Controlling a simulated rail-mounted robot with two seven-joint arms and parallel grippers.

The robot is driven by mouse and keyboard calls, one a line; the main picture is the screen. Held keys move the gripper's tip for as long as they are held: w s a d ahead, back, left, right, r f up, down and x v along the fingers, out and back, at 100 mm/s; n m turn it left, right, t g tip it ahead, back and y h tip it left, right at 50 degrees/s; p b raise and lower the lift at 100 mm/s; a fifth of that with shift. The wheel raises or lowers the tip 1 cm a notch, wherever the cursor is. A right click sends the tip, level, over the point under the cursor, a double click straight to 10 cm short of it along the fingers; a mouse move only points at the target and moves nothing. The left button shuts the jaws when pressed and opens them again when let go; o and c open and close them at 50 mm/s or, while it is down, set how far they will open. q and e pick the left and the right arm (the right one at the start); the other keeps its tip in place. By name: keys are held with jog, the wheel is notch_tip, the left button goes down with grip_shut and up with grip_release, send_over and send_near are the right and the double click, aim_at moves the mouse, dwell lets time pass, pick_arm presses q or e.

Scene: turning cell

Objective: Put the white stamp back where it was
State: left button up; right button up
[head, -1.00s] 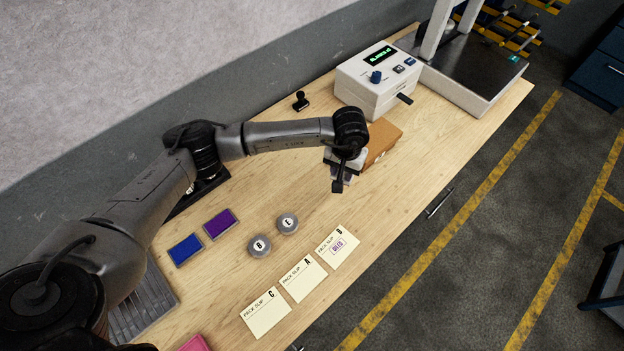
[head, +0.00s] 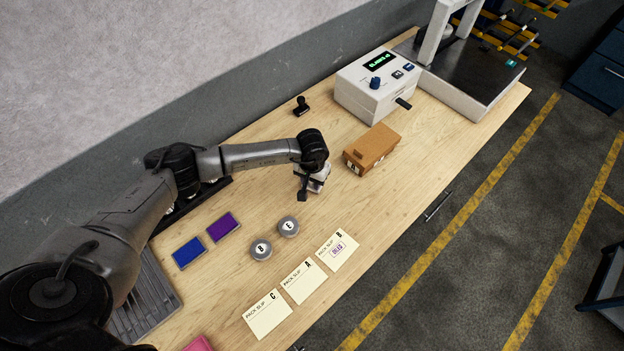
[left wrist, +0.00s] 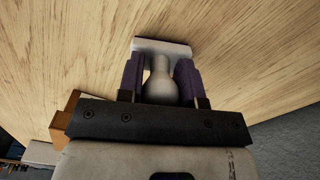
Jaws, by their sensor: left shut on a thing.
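My left gripper (head: 303,194) is above the wooden bench, left of the cardboard box. In the left wrist view my left gripper (left wrist: 161,82) is shut on the white stamp (left wrist: 160,88), its purple-grey fingers on either side of the stamp's rounded handle. The stamp's flat pale base (left wrist: 162,47) lies beyond the fingertips, over bare wood. I cannot tell how high it is above the bench. In the head view the stamp is mostly hidden by the gripper. My right gripper is not in view.
A black stamp (head: 301,106) stands near the wall. The box (head: 373,148) and a white device (head: 378,84) lie to the right. Blue (head: 188,252) and purple (head: 223,227) ink pads, two round lettered tins (head: 288,226) and pack slips (head: 303,281) lie in front.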

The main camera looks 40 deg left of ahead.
pick_arm(q)
jog(key=shift+f, duration=0.15)
jog(key=shift+f, duration=0.1)
jog(key=shift+f+b, duration=0.15)
jog(key=shift+b, duration=0.15)
jog(key=o, duration=0.8)
jog(key=shift+c, duration=0.2)
